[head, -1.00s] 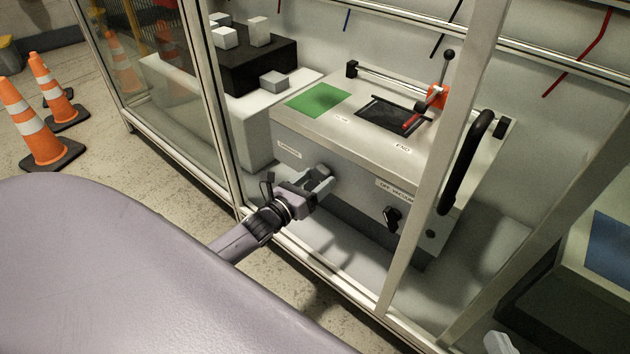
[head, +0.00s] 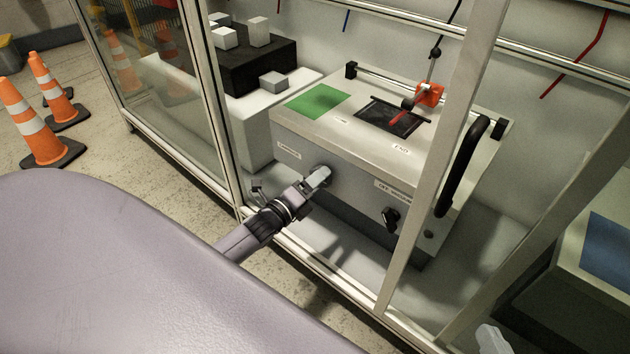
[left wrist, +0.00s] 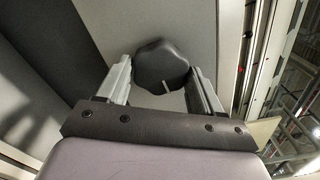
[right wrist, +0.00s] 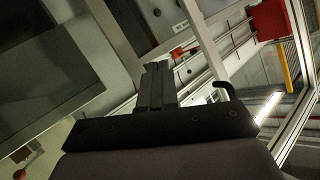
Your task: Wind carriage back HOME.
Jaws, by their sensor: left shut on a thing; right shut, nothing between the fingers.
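The orange carriage (head: 430,94) sits on the rail along the back of the pale machine box (head: 350,158), near the END label (head: 401,149). A red pointer (head: 396,118) reaches from it over the dark panel (head: 385,122). The HOME label (head: 341,120) is farther left, by the green square (head: 318,99). My left gripper (head: 320,177) is at the box front, right of a small label. In the left wrist view its fingers are shut on a dark lobed knob (left wrist: 162,66). My right gripper (right wrist: 158,72) is shut and empty, away from the box.
Frame posts (head: 440,175) of the glazed enclosure stand before the box. A black handle (head: 464,165) curves along its right side and a black switch (head: 391,218) is on its front. A black block (head: 245,65) with pale cubes stands at the left.

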